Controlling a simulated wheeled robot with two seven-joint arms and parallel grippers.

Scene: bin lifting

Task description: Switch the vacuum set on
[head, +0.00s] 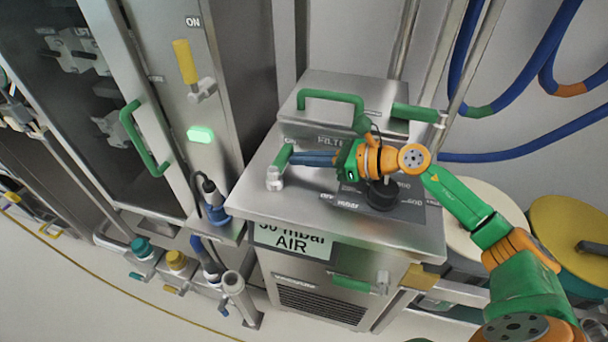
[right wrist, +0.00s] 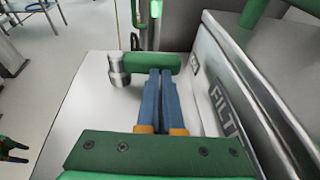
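The vacuum set (head: 340,225) is a steel cabinet with an AIR label on its front and a raised FILTER box on top. A green lever on a round metal hub (head: 275,178) stands at the left of its top; the lever (right wrist: 152,63) also shows in the right wrist view. My right gripper (head: 336,159) reaches left over the top. Its blue fingers lie close together, empty, with their tips right at the lever's side; I cannot tell whether they touch it. A small green and orange part (right wrist: 12,150) at the wrist view's left edge may be my left gripper.
A tall steel cabinet (head: 175,75) with a yellow lever at ON and a lit green lamp (head: 200,134) stands left. A green handle (head: 330,96) tops the FILTER box. A black knob (head: 382,195) lies below my right wrist.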

